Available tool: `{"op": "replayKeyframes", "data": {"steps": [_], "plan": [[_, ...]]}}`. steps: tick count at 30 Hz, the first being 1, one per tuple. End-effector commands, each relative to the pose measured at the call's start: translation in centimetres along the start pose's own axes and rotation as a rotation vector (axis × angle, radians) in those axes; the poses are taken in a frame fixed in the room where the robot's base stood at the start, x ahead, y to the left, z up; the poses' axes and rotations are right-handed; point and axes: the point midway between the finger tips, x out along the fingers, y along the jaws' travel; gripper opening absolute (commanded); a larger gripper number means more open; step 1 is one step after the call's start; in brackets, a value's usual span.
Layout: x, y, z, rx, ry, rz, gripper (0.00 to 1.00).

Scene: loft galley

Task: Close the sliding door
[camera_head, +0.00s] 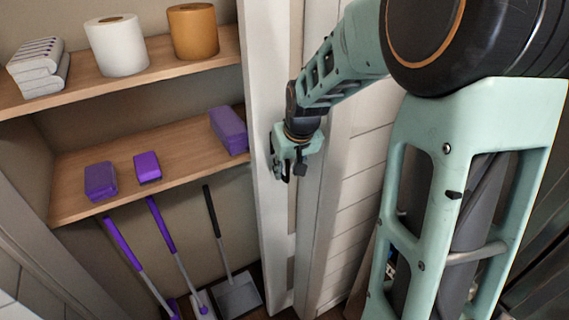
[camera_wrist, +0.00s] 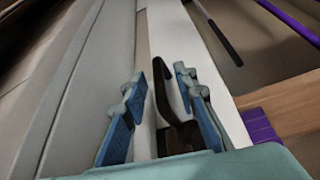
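The sliding door (camera_head: 264,60) is a white panel standing at the right side of an open closet, whose shelves are exposed. My gripper (camera_head: 279,168) is at the door's edge, about mid-height in the head view. In the wrist view, my gripper (camera_wrist: 171,80) has its two blue-padded fingers apart. No grip on the handle is visible.
The closet shelves hold a white roll (camera_head: 117,47), an orange roll (camera_head: 193,32), folded towels (camera_head: 39,68) and purple boxes (camera_head: 229,130). Brooms and a dustpan (camera_head: 237,296) stand below, close to the doorway. White panelling (camera_head: 352,175) is right of the door, behind my arm.

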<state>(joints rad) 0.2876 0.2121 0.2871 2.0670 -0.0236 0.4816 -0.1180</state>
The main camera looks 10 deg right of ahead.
Motion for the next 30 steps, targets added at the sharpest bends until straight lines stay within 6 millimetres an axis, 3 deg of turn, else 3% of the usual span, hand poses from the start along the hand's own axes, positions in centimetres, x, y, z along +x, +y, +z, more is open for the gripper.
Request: {"op": "replayKeyframes", "data": {"steps": [8, 16, 30], "plan": [[0.16, 0.00, -0.02, 0.000, 0.001, 0.000, 0.27], [0.14, 0.00, -0.03, 0.000, 0.001, 0.000, 0.00], [0.15, -0.42, 0.05, -0.003, 0.001, 0.000, 0.00]]}}
